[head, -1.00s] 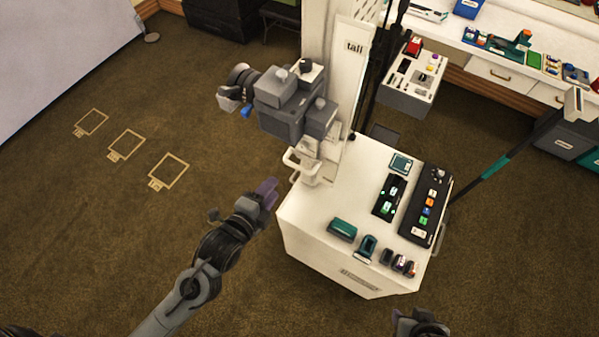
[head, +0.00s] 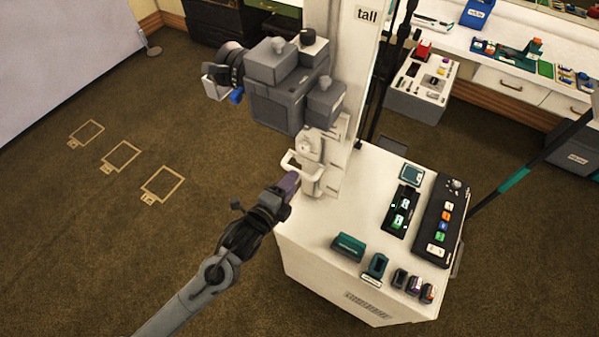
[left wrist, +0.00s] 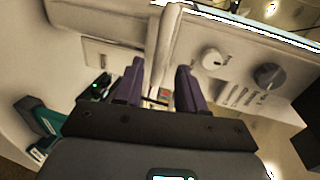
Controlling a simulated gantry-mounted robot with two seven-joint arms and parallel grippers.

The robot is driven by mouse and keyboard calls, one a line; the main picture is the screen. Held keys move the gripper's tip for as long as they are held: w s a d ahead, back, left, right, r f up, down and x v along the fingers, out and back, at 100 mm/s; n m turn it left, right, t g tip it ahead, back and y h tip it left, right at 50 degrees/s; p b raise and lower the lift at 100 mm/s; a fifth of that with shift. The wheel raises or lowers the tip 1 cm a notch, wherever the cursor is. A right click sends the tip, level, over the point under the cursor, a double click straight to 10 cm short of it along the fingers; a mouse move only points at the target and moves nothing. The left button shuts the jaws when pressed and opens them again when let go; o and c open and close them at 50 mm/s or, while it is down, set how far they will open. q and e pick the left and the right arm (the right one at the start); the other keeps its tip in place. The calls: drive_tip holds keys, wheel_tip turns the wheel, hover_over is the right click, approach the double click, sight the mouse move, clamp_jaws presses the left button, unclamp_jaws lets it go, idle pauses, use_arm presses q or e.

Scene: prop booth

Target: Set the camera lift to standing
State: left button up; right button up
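The camera lift is a white column (head: 329,22) with a "tall" label (head: 367,15) near the top of the view. A grey camera (head: 275,108) rides on its carriage, with a white loop handle (head: 292,162) below. My left gripper (head: 291,182) is at the handle's lower left in the head view. In the left wrist view its two purple fingers (left wrist: 157,87) stand apart, with the white handle bar (left wrist: 163,55) between them and a gap beside the right finger. Other marks on the column are hidden or not readable. My right gripper is out of view.
The white cart top (head: 330,215) holds a black button panel (head: 441,220), a smaller pad (head: 402,210) and several small teal and dark items. A small white cabinet (head: 415,110) and a workbench stand behind. The floor at left is open, with taped rectangles (head: 121,157).

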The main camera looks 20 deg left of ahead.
sight(300, 171)
use_arm(q)
drive_tip(key=shift+x, duration=2.7)
clamp_jaws()
